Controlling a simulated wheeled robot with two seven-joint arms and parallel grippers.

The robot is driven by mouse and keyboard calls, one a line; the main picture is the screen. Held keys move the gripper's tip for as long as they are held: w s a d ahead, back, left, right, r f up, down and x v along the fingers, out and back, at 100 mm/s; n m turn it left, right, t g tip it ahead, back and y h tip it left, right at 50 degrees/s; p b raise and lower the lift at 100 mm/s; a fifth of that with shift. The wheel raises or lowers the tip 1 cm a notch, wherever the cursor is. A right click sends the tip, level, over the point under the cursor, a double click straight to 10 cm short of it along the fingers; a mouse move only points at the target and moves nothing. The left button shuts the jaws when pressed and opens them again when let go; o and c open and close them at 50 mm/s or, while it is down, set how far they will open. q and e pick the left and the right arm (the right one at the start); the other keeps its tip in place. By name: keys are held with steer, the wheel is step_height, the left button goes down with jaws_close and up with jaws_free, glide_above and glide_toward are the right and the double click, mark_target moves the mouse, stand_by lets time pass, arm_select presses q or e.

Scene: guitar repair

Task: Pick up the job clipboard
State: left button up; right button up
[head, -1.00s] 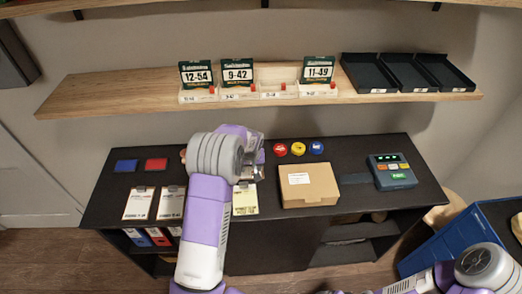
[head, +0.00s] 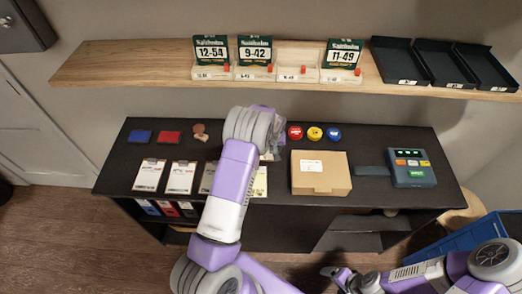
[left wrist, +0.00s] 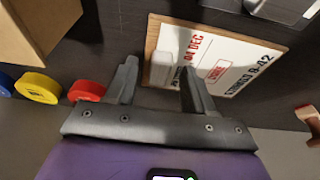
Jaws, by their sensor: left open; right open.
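A clipboard (left wrist: 235,58) with a brown board and white printed paper lies flat on the dark counter in the left wrist view. The print includes "04 DEC" and "9-42". Its pale clip (left wrist: 161,68) shows between the fingers of my left gripper (left wrist: 158,75), which is open above that edge. I cannot tell whether the fingers touch it. In the head view a yellowish clipboard (head: 261,183) shows partly behind my left arm, and my left gripper (head: 268,150) is mostly hidden above it. My right gripper (head: 331,271) is open and empty, low in front of the counter.
A cardboard box (head: 320,174) stands just right of the yellowish clipboard. Other clipboards (head: 149,175) lie to the left. Red (head: 295,132), yellow and blue discs lie behind. A stamp (head: 200,131) and a keypad device (head: 409,170) stand on the counter. A shelf (head: 130,62) hangs above.

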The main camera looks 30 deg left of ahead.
arm_select(q)
jaws_close()
steer(key=shift+r, duration=0.15)
